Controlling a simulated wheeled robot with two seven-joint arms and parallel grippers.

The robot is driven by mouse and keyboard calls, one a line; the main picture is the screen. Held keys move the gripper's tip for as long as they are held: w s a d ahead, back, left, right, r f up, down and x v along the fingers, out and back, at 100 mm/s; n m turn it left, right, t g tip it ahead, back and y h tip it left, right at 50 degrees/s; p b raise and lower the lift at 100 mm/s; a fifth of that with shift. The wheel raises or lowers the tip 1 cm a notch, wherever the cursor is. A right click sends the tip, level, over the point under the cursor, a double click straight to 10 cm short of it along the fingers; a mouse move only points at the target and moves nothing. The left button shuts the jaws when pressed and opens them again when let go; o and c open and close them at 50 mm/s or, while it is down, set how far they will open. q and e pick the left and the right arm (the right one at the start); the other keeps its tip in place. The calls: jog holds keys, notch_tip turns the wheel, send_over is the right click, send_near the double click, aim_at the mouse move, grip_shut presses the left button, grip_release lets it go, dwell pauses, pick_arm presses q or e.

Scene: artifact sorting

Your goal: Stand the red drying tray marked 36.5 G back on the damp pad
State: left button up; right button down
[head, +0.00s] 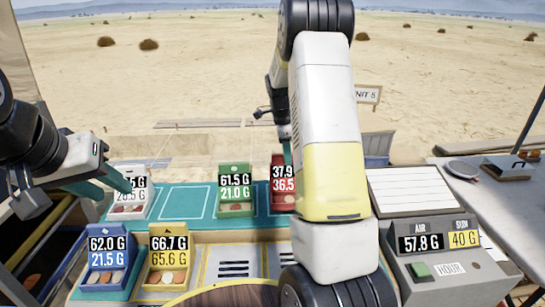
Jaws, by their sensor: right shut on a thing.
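The red tray (276,203), with a label reading 37.9 over 36.5 G, is upright at the right part of the teal pad (185,223). My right arm covers its right side. My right gripper (287,152) is at the tray's top edge, shut on it, mostly hidden behind my arm. I cannot tell whether the tray's base touches the pad. My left gripper (112,187) is open and empty, its teal fingers in front of or beside the white tray (128,207) and overlapping its label.
A green tray (236,208) stands left of the red one. A blue tray (106,276) and a yellow tray (167,276) stand in the front row. A grey meter box (440,262) reading AIR 57.8 G, SUN 40 G is at right. An outlined pad spot between white and green is bare.

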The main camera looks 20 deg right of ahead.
jog(key=shift+w+d+f, duration=0.15)
jog(key=shift+w+f, duration=0.1)
jog(key=shift+f, duration=0.35)
jog(key=shift+w+d+f, duration=0.1)
jog(key=shift+w+f, duration=0.1)
jog(key=shift+f, duration=0.35)
jog(key=shift+w+d+f, duration=0.15)
jog(key=shift+w+f, duration=0.1)
jog(key=shift+f, duration=0.5)
jog(key=c, duration=1.4)
grip_release()
